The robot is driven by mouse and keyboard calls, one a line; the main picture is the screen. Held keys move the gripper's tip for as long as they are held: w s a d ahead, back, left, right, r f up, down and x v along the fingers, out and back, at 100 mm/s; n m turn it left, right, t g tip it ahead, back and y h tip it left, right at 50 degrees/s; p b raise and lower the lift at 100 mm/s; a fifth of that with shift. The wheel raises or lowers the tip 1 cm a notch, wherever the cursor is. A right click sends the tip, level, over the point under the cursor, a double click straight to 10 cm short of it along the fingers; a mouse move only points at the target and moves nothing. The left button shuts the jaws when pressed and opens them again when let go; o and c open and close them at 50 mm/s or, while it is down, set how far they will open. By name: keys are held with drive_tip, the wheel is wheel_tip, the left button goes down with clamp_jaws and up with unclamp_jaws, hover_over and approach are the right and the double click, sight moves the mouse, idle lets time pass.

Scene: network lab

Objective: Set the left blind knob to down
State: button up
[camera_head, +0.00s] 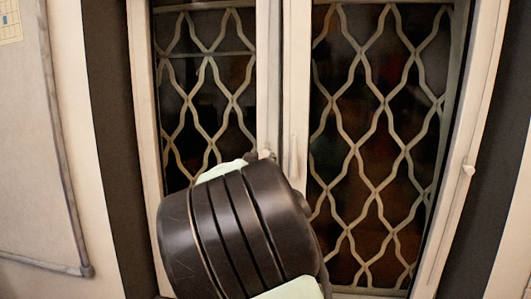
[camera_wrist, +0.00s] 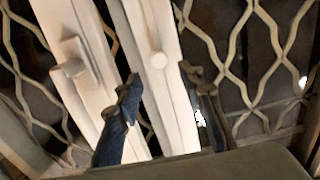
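A small pale knob (camera_head: 265,154) shows on the middle upright of the window frame in the head view, just above my dark arm link. In the wrist view a round white knob (camera_wrist: 158,60) stands on a white upright, and a blocky white handle (camera_wrist: 74,66) is on the upright to its left. Another small knob (camera_head: 468,169) is on the right upright in the head view. No label shows which is the left blind knob. My gripper (camera_wrist: 160,80) is open and empty, its fingertips to either side of and slightly below the round knob in the wrist picture. My arm hides the fingers in the head view.
Two dark window panes with pale wavy lattice (camera_head: 365,140) flank the middle uprights. A framed board (camera_head: 30,150) hangs on the wall at left. My arm covers the lower middle of the head view.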

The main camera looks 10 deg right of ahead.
sight(266, 153)
drive_tip(key=p+x, duration=0.1)
drive_tip(key=x, duration=0.7)
drive_tip(key=shift+w+f, duration=0.1)
drive_tip(key=shift+w, duration=0.1)
clamp_jaws()
